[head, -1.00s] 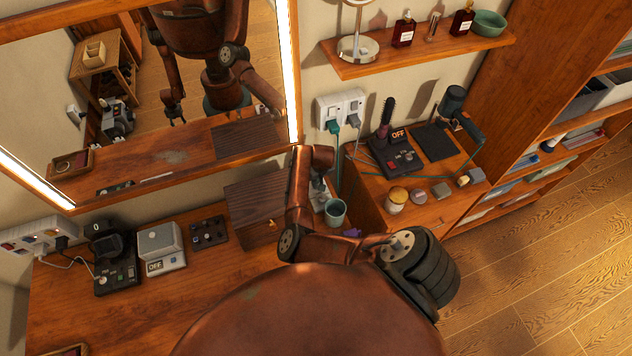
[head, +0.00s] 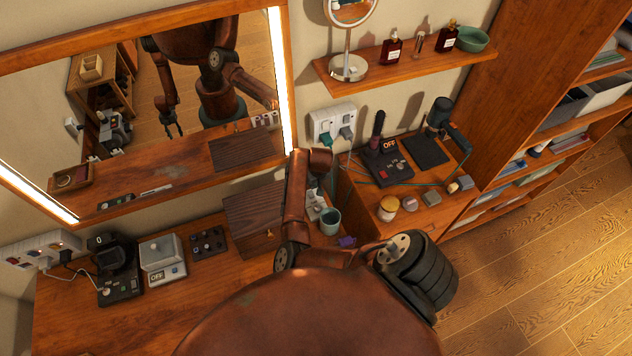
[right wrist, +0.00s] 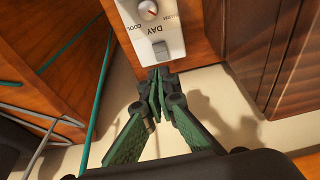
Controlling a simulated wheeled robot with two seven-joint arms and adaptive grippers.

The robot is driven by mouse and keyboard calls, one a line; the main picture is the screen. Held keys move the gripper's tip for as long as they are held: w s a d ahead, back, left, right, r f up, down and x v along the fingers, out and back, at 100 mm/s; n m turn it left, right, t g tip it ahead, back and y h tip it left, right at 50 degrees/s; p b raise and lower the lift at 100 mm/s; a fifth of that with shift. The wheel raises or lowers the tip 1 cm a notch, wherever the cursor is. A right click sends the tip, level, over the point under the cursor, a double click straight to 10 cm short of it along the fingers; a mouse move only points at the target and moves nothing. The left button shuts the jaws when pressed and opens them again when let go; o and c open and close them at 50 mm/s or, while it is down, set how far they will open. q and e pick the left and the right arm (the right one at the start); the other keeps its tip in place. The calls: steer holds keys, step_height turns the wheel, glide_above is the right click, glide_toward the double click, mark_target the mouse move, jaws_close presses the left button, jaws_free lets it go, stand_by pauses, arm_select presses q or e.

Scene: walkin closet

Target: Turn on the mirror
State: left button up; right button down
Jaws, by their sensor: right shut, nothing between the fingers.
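The wall mirror (head: 215,85) fills the upper left of the head view, with bright lit strips along its wooden frame. In the head view my right arm hides most of that gripper. My left gripper is seen only as a reflection.
A white wall socket (head: 334,122) with cables is right of the mirror. A shelf (head: 400,72) holds bottles. Devices (head: 162,258) stand on the left counter.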

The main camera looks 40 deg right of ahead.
steer(key=shift+s+a+v, duration=0.1)
steer(key=shift+s+v, duration=0.1)
steer(key=shift+v, duration=0.95)
steer(key=shift+s+a+v, duration=0.1)
steer(key=shift+s+v, duration=0.1)
steer(key=shift+v, duration=0.9)
steer(key=shift+f, duration=0.1)
steer(key=shift+d, duration=0.1)
